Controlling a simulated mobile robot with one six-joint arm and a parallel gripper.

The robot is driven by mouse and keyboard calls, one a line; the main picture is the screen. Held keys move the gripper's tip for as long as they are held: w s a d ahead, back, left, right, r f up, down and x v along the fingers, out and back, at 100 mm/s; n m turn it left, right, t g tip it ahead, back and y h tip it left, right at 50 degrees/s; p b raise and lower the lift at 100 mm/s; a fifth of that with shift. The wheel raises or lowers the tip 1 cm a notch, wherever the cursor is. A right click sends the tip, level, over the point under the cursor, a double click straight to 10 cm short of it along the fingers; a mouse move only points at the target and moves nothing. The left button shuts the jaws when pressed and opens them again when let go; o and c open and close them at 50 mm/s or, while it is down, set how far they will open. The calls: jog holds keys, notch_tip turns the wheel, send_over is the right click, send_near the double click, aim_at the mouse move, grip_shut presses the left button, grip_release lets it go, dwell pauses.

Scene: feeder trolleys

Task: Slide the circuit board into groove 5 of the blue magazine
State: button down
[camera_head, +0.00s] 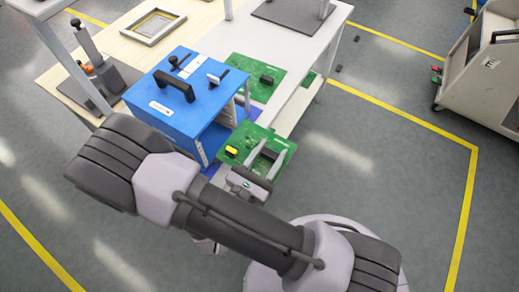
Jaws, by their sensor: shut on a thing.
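The blue magazine (182,113) stands on the table, with a black handle and a white label on top. Its open side faces right, and white slotted edges show there. The grooves are too small to count. My gripper (265,160) is shut on a green circuit board (256,136) with a yellow part and dark parts. The board is roughly level, just right of and in front of the magazine's open side. Its left edge is close to the magazine; I cannot tell whether it touches or enters a groove. My arm hides the area below.
Another green board (243,66) lies on the table behind the magazine. A grey fixture (119,77) stands to the left, and a framed tray (153,27) lies at the back. A white trolley (486,75) stands at far right. Floor on the right is mostly clear.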

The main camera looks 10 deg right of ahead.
aim_at(243, 143)
jog(key=shift+w+r, duration=0.1)
jog(key=shift+w, duration=0.1)
jog(key=shift+w+a, duration=0.9)
jog(key=shift+a, duration=0.25)
jog(key=shift+a, duration=0.1)
jog(key=shift+w+a, duration=0.7)
jog(key=shift+a, duration=0.15)
jog(key=shift+w+a+p, duration=0.3)
jog(key=shift+w+a, duration=0.2)
jog(key=shift+a, duration=0.1)
jog(key=shift+w+a, duration=0.45)
jog(key=shift+a, duration=0.15)
jog(key=shift+a, duration=0.1)
